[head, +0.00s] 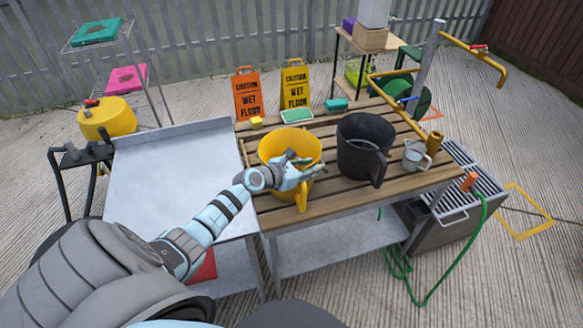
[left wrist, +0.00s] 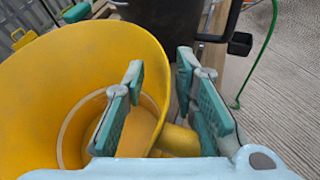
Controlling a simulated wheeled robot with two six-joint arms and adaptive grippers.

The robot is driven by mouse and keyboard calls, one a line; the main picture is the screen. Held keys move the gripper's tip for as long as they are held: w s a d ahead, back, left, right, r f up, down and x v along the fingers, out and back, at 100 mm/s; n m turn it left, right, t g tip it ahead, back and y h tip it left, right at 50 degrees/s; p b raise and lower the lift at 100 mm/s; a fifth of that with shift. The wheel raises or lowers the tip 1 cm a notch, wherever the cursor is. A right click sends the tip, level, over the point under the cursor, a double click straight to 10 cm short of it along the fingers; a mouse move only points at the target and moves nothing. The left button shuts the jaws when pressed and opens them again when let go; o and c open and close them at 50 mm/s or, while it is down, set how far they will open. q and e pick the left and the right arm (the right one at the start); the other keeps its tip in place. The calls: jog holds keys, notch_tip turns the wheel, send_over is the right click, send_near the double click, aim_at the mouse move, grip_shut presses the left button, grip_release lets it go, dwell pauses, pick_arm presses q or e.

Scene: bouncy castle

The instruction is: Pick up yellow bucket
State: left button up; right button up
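The yellow bucket (head: 275,147) stands upright on the slatted wooden table (head: 345,199). My left gripper (head: 302,168) is at the bucket's near right side. In the left wrist view, my left gripper (left wrist: 163,88) is open. One finger is over the inside of the yellow bucket (left wrist: 55,75) and the other is outside it, with the bucket's wall and rim between them. I cannot tell whether either finger touches the wall. A yellow projection of the bucket shows low between the fingers. My right gripper is not in view.
A black bucket (head: 362,142) stands close to the right of the yellow one, with a grey metal jug (head: 415,155) beyond it. Two wet-floor signs (head: 295,84) stand behind. A bare metal table (head: 170,175) adjoins on the left. A green hose (head: 440,268) hangs at the right.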

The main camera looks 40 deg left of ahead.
pick_arm(q)
jog(key=shift+s+r, duration=0.1)
jog(key=shift+s, duration=0.05)
grip_shut()
